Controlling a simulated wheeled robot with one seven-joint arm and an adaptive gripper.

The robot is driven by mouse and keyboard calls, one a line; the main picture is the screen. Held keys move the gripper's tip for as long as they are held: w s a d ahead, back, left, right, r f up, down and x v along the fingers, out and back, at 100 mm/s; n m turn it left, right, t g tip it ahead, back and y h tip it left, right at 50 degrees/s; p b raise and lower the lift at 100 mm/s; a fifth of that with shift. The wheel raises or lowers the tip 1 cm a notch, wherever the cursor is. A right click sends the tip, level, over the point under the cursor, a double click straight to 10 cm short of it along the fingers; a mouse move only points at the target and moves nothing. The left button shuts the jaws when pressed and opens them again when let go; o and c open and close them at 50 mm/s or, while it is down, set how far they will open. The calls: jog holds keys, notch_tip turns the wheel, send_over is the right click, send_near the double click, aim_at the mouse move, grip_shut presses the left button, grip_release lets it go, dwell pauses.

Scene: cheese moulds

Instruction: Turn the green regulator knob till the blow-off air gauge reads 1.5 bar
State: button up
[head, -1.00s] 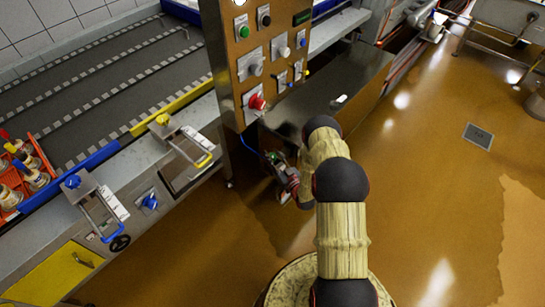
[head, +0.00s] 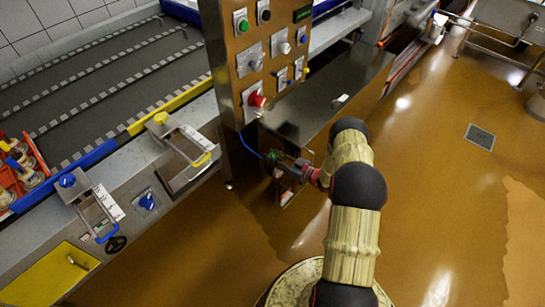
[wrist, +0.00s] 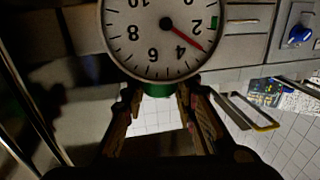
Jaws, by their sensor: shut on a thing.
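The round pressure gauge (wrist: 150,45) fills the top of the wrist view with its numbers upside down. Its red needle (wrist: 188,39) points between 2 and 4, at roughly 3. A green mark (wrist: 214,22) sits on the dial near the 2. The green regulator knob (wrist: 183,90) is just below the gauge, mostly hidden between my fingers. My gripper (wrist: 164,100) is shut on it. In the head view my gripper (head: 287,168) is low beside the control column, and the gauge and knob are too small to make out there.
A steel control panel (head: 262,55) with buttons and a red knob (head: 256,100) rises just left of my arm. A steel cabinet (head: 335,85) stands behind. Clamps with handles (head: 182,140) line the conveyor at left. The brown floor at right is open.

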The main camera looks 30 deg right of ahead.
jog(key=o, duration=1.2)
jog(key=shift+c, duration=0.2)
jog(key=v, duration=1.2)
